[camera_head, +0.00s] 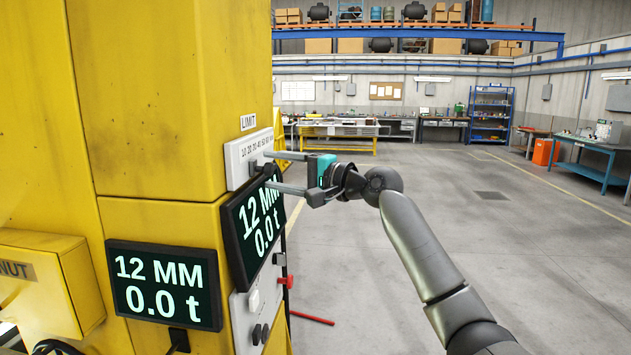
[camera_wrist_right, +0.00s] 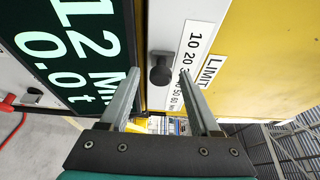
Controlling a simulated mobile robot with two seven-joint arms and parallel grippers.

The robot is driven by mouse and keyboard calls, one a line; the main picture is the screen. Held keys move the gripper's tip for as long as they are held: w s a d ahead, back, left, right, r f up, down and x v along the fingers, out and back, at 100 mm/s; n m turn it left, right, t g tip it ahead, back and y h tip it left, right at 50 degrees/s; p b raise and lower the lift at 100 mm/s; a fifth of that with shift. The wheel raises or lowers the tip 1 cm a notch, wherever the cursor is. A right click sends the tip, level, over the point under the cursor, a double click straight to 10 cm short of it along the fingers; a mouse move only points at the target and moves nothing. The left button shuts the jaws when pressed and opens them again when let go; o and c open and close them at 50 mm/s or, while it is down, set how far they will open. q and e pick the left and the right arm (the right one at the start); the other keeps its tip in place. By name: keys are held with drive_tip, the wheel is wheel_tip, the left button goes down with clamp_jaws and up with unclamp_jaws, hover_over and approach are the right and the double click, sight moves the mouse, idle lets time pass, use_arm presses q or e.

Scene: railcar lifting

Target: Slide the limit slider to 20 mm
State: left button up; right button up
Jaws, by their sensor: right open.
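The limit slider's black knob (camera_head: 255,167) sticks out of a white panel (camera_head: 236,153) on the yellow column, under a LIMIT label (camera_head: 248,122). The panel carries a printed scale starting at 10 and 20. In the right wrist view the knob (camera_wrist_right: 161,74) stands beside the scale (camera_wrist_right: 188,62); its exact reading cannot be told. My right gripper (camera_head: 268,170) is open, its fingers pointing at the panel, one above and one below the knob. In the right wrist view the knob appears between the fingertips (camera_wrist_right: 160,72); contact is not clear. My left gripper is not in view.
A display (camera_head: 252,226) reading 12 MM and 0.0 t sits just below the slider panel, close to my lower finger. A second display (camera_head: 164,285) shows the same values. Below are knobs and a red lever (camera_head: 287,282). The floor to the right is clear.

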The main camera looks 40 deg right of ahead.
drive_tip(key=b+v, duration=0.4)
drive_tip(key=v, duration=0.9)
drive_tip(key=shift+d+f, duration=0.1)
drive_tip(key=shift+f, duration=0.05)
